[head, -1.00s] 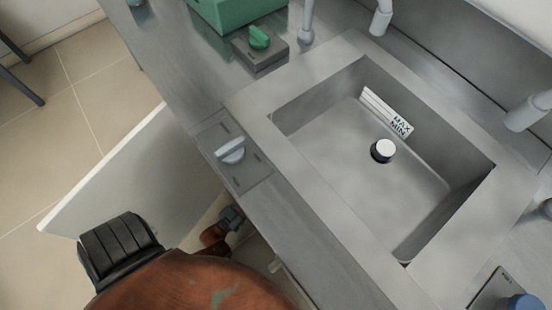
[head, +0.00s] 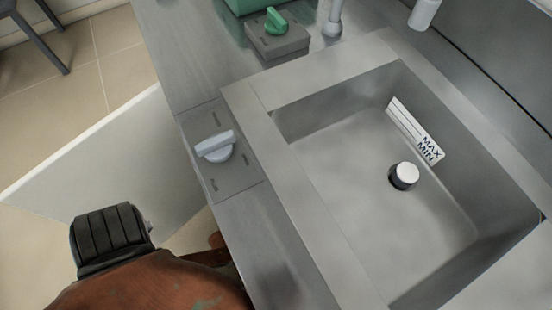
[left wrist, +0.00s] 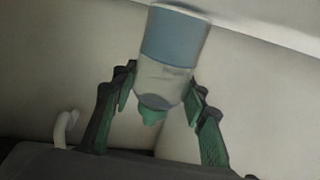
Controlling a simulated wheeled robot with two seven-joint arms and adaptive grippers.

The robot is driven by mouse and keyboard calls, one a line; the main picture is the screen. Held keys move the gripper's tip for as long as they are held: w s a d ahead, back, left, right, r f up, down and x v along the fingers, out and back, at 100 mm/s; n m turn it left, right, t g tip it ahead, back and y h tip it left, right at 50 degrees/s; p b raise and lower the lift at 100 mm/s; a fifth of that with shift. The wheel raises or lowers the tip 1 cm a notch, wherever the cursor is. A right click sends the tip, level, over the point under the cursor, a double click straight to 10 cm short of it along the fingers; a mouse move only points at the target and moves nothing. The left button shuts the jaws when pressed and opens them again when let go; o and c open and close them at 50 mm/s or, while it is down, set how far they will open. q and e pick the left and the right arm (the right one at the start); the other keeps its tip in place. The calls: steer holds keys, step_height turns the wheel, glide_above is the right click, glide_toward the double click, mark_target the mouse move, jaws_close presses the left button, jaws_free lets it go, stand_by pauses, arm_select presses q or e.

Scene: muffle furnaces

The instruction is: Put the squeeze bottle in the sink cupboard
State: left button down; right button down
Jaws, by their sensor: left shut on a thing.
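In the left wrist view, my left gripper (left wrist: 160,88) is shut on the squeeze bottle (left wrist: 175,40), one green finger on each side. The bottle has a blue-grey and pale body, with a green tip between the fingers. It is in a dim space with plain pale walls, seemingly inside the sink cupboard. Whether it touches a surface is unclear. In the head view, the cupboard's white door (head: 110,160) stands open left of the counter. My left arm reaches in beside it, its gripper and the bottle hidden under the counter edge. My right gripper is out of view.
The steel counter (head: 275,250) holds a sink (head: 350,180) with a drain plug (head: 404,175) and a MAX/MIN label. A grey knob (head: 215,147) sits at the front edge; a green knob (head: 276,20) is behind it. Tiled floor lies left; a chair stands far left. A curved white hook-like part (left wrist: 65,128) shows low left.

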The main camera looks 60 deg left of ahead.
arm_select(q)
steer(key=shift+w+f, duration=0.1)
steer(key=shift+f, duration=0.1)
steer(key=c, duration=1.2)
jaws_free()
steer(key=shift+o, duration=0.2)
